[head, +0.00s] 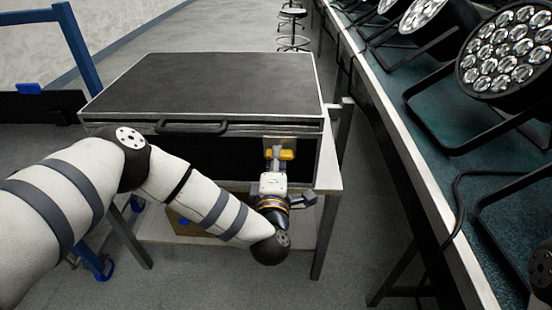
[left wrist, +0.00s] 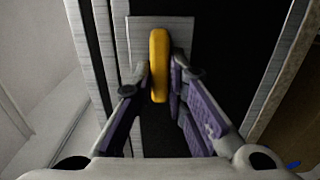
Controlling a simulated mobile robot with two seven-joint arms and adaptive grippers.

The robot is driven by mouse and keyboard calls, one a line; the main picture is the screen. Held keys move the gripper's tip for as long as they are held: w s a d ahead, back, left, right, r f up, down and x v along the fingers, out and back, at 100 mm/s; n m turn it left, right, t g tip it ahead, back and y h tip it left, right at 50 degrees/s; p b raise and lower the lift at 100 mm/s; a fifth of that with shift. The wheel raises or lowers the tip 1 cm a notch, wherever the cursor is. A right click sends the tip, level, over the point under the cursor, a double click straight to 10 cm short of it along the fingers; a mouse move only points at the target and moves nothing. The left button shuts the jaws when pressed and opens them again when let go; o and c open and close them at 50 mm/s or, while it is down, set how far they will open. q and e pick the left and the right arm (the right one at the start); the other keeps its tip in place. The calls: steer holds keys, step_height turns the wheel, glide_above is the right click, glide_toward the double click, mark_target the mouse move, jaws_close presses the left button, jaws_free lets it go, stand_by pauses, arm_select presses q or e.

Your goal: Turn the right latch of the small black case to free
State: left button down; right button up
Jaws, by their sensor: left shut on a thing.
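The black case (head: 210,85) with silver edges stands closed on a small table, its front facing me. A dark handle (head: 192,127) is at the middle of its lid front. The right latch (head: 288,154), a yellow piece on a metal plate, is at the right of the front. In the left wrist view the yellow latch (left wrist: 158,62) stands upright between the purple-padded fingers. My left gripper (head: 274,158) is shut on it; in the left wrist view its fingertips (left wrist: 162,75) are on either side. My right gripper is not in view.
The small table (head: 328,170) shows a light edge right of the case. A long green-topped bench (head: 425,110) with par cans (head: 508,50) runs along the right. A stool (head: 292,14) stands behind. Grey floor lies between table and bench.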

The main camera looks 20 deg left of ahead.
arm_select(q)
steer(key=shift+d, duration=0.1)
steer(key=c, duration=1.6)
jaws_free()
steer(key=shift+s, duration=0.1)
steer(key=v, duration=1.2)
